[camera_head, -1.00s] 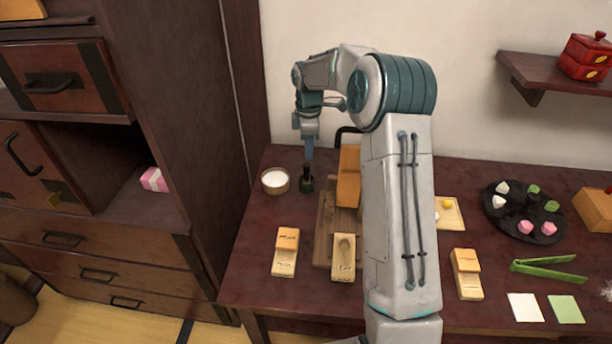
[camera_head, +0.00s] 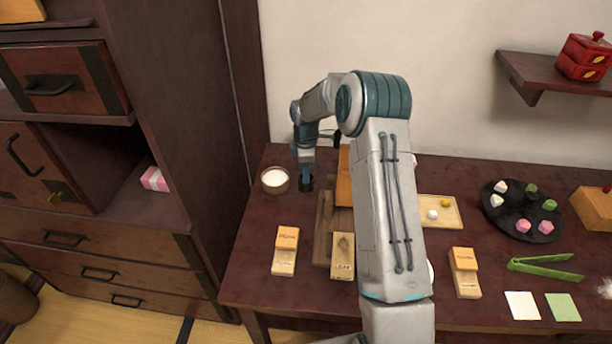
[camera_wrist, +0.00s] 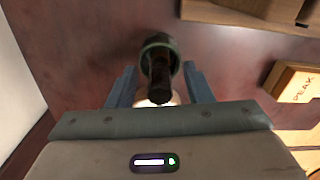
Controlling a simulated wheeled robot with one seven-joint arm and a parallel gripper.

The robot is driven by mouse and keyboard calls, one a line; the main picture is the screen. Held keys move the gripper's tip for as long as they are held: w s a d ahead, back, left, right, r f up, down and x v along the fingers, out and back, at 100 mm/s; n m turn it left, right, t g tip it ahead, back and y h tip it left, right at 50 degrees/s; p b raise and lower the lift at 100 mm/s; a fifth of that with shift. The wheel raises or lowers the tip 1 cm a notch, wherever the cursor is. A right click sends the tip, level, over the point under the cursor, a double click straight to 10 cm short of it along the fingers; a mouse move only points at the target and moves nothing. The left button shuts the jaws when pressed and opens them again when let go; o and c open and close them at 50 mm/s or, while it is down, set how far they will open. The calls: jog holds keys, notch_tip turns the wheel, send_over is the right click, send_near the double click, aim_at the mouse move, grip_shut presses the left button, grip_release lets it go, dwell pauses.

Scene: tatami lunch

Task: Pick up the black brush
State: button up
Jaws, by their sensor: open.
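The black brush (camera_wrist: 160,82) stands upright in a small dark round holder (camera_wrist: 159,42) in the wrist view. In the head view the holder (camera_head: 306,185) is on the table's left part, and the brush is mostly hidden by my gripper. My gripper (camera_head: 306,174) points down directly over the holder. In the wrist view the gripper (camera_wrist: 160,70) is open, with one blue finger on each side of the brush handle. Gaps show between the handle and both fingers.
A bowl of white stuff (camera_head: 275,180) stands close to the left of the holder. A wooden board (camera_head: 324,224) and an orange-topped wooden box (camera_head: 344,180) are close on the right. Labelled wooden blocks (camera_head: 285,252) lie in front. A tall cabinet (camera_head: 190,120) stands at the left.

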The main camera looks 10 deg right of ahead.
grip_shut()
notch_tip(320, 180, up, 10)
jog(key=shift+r+b, duration=0.1)
jog(key=shift+b, duration=0.25)
